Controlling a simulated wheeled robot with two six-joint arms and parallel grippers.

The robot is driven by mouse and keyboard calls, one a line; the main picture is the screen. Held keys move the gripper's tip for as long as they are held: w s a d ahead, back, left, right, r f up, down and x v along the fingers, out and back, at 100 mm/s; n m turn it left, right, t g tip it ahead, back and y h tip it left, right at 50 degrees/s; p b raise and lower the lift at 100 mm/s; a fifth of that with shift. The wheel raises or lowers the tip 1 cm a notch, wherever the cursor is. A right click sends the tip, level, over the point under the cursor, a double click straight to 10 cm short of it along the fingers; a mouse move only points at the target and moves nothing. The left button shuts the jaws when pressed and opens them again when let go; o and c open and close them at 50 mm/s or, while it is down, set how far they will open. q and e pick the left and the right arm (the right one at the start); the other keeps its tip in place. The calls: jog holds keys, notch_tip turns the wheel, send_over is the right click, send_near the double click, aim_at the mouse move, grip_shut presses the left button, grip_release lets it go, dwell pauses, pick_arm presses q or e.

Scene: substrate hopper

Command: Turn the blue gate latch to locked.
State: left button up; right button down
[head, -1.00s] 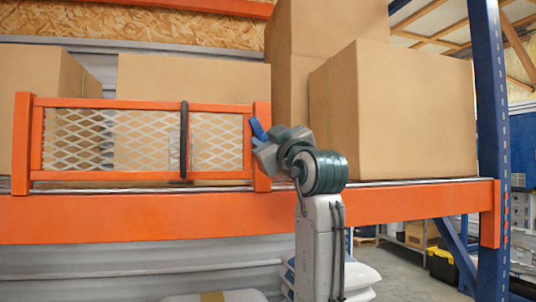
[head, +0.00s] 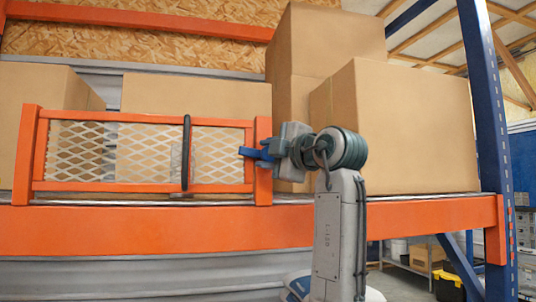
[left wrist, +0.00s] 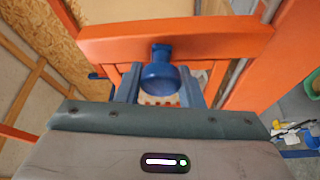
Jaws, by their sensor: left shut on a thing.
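The blue latch (head: 250,153) sits at the orange post on the right end of the mesh gate (head: 110,188). It lies about level, with its free end pointing left over the gate's right edge. My left gripper (head: 273,149) comes in from the right of the post and is shut on the latch. In the left wrist view the latch's round blue knob (left wrist: 160,76) is between the two grey-blue fingers. My gripper hides part of the latch in the head view. My right gripper is not in view.
The gate has a black vertical handle (head: 186,153) and stands above the orange shelf beam (head: 140,227). Large cardboard boxes (head: 405,125) stand on the shelf behind and to the right of my gripper. A blue rack upright (head: 490,130) is at the far right.

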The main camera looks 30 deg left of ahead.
pick_arm(q)
jog(key=shift+n+h, duration=0.3)
jog(key=shift+n, duration=0.7)
jog(key=shift+f, duration=0.1)
jog(key=o, duration=0.9)
jog(key=shift+o, duration=0.2)
jog(key=shift+d, duration=0.25)
jog(key=b+v, duration=0.4)
jog(key=v, duration=0.6)
jog(key=shift+d, duration=0.15)
